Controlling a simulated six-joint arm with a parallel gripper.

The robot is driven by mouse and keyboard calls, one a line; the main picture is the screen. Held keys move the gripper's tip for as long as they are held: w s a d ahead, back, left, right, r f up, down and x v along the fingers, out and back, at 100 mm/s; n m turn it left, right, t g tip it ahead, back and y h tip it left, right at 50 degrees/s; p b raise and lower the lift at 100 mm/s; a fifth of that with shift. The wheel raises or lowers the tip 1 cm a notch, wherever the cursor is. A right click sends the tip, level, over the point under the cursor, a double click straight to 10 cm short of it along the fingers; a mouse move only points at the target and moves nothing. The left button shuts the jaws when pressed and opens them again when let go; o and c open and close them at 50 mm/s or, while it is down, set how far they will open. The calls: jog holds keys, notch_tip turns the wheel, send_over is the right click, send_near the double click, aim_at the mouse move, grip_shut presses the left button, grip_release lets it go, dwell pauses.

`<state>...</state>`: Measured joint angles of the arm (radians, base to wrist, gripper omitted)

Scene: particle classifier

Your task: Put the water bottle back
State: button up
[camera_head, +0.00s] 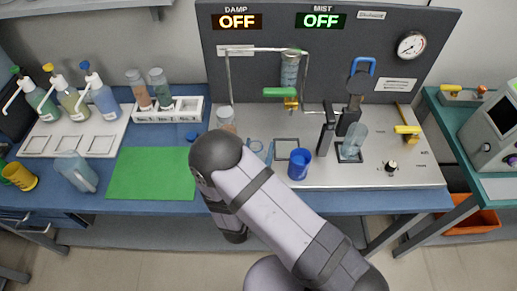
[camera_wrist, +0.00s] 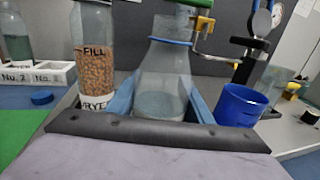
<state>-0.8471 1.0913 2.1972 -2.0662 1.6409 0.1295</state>
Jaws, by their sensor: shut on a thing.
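My gripper (camera_wrist: 162,105) has blue fingers on both sides of a clear bottle (camera_wrist: 163,75) and is shut on it. This bottle has sloping shoulders, a blue ring at its neck and pale contents low down. In the head view my gripper (camera_head: 258,150) is over the front of the metal tray, partly behind my arm, and the held bottle is hard to make out. A rack (camera_head: 180,115) with marked slots stands at the back left, holding a brown-filled bottle (camera_head: 138,88) and a teal-filled bottle (camera_head: 160,87). Its right part looks empty.
A brown-filled bottle labelled FILL (camera_wrist: 95,65) stands close left of my gripper, and a blue cup (camera_wrist: 240,105) close right. A blue cap (camera_head: 192,136) lies left. A glass vessel (camera_head: 353,140) stands right. The green mat (camera_head: 150,175) is clear.

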jog(key=o, duration=1.3)
jog(key=shift+f, duration=0.1)
jog(key=shift+r, duration=0.2)
jog(key=shift+s+a+f, duration=0.1)
jog(key=shift+s, duration=0.15)
jog(key=shift+b+v, duration=1.45)
jog(key=shift+v, duration=4.35)
